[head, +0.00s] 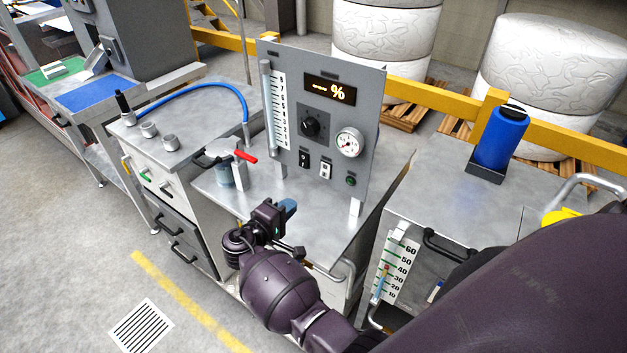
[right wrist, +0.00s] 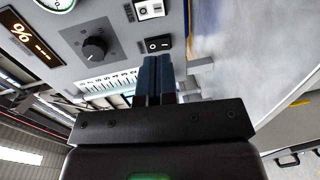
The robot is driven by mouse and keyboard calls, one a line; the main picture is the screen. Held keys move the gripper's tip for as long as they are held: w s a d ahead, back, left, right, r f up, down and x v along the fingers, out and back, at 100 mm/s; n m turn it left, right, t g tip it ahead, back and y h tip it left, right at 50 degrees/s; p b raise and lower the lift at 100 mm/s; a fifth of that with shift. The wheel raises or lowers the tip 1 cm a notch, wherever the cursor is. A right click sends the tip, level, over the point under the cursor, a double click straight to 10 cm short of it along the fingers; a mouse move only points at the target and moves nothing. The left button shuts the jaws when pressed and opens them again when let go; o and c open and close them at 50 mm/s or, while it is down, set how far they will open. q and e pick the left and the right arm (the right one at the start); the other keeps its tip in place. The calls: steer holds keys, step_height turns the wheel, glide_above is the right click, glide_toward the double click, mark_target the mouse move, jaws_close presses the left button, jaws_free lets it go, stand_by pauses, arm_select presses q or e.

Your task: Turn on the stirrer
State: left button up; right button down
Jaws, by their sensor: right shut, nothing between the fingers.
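A grey upright panel (head: 338,110) stands on a steel bench and carries a lit % display, a dial knob (head: 311,124) and a round gauge. Low on it are a black rocker switch (head: 304,158), a second switch on a pale plate (head: 325,170) and a green button (head: 350,181). My right gripper (head: 289,206) is shut and empty, in front of and below the panel. In the right wrist view, its blue fingertips (right wrist: 154,62) point toward the black rocker switch (right wrist: 158,43), seemingly apart from it. My left gripper is not in view.
A red-handled valve (head: 244,155) and a blue hose (head: 195,92) are left of the panel. A blue bottle (head: 501,137) stands on the right-hand bench. A vertical scale (head: 397,268) and a black handle are on that bench's front. The bench top before the panel is mostly clear.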

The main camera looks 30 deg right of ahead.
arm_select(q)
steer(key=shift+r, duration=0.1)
arm_select(e)
steer(key=b, duration=0.2)
glide_toward(324, 175)
steer(key=x, duration=0.6)
steer(key=shift+d+f, duration=0.15)
steer(key=shift+d, duration=0.1)
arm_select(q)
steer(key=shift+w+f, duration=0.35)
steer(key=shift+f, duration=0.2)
arm_select(e)
steer(key=shift+w+d, duration=0.2)
steer(key=shift+d, duration=0.3)
steer(key=shift+f, duration=0.1)
steer(key=shift+d+f+b, duration=0.15)
steer(key=shift+b, duration=0.5)
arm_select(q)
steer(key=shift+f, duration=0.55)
arm_select(e)
steer(key=shift+w+r, duration=0.1)
steer(key=shift+r, duration=0.1)
